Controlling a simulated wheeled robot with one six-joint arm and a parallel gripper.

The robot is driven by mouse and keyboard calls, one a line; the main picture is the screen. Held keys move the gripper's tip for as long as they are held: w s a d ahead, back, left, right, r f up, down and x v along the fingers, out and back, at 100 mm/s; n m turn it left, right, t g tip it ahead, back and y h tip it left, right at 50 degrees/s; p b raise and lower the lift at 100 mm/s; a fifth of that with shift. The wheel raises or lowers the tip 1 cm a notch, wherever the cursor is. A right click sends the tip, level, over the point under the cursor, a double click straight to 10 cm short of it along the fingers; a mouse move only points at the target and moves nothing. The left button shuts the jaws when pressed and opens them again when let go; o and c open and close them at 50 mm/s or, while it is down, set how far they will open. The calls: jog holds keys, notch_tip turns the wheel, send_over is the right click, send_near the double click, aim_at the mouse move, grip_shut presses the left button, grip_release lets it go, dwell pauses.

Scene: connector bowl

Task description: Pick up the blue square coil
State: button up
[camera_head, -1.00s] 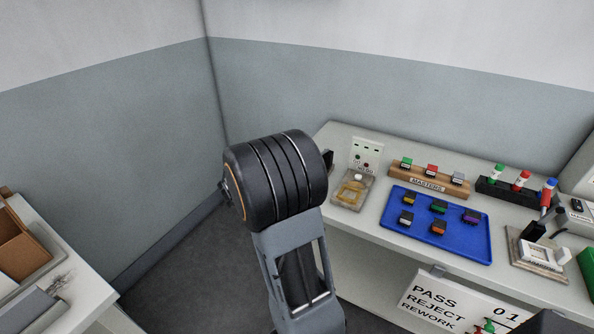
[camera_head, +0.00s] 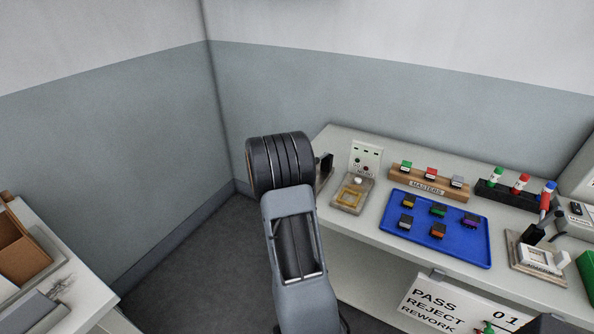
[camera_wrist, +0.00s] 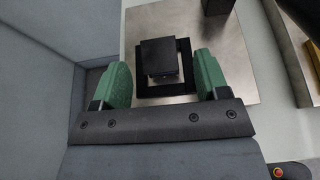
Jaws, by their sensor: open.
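In the wrist view my gripper (camera_wrist: 162,62) is open, its two green fingers on either side of a black square block (camera_wrist: 160,56). A dark square ring (camera_wrist: 184,84) surrounds the block on a metal plate (camera_wrist: 230,82). The ring looks black; I cannot tell whether it is the blue square coil. No clearly blue coil shows in either view. The fingers appear apart from the block, with nothing held. In the head view my arm hides the gripper and most of this plate at the bench's left end.
A fixture with a yellow square ring (camera_head: 350,197) stands to the right. Beyond it are a blue tray (camera_head: 470,248) of small coloured parts, a wooden MASTERS rack (camera_head: 450,190) and a black marker rack (camera_head: 507,196). A dark upright block (camera_wrist: 217,6) stands near my right finger.

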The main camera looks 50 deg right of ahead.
jog(key=shift+w+d+f, duration=0.1)
jog(key=shift+d+f, duration=0.1)
jog(key=shift+d, duration=0.25)
jog(key=shift+c, duration=0.4)
jog(key=c, duration=1)
notch_tip(320, 180, up, 9)
jog(key=p, duration=0.1)
jog(key=shift+d+f+g+y+p, duration=0.15)
jog(key=shift+f+y+p, duration=0.4)
jog(key=shift+f, duration=1.35)
jog(key=shift+a+f+g+y+p, duration=0.15)
jog(key=shift+f+y, duration=0.6)
jog(key=shift+f, duration=1.15)
jog(key=shift+d+f+b, duration=0.1)
jog(key=shift+f+b, duration=0.5)
jog(key=shift+f, duration=0.05)
jog(key=o, duration=1.1)
jog(key=shift+c, duration=0.2)
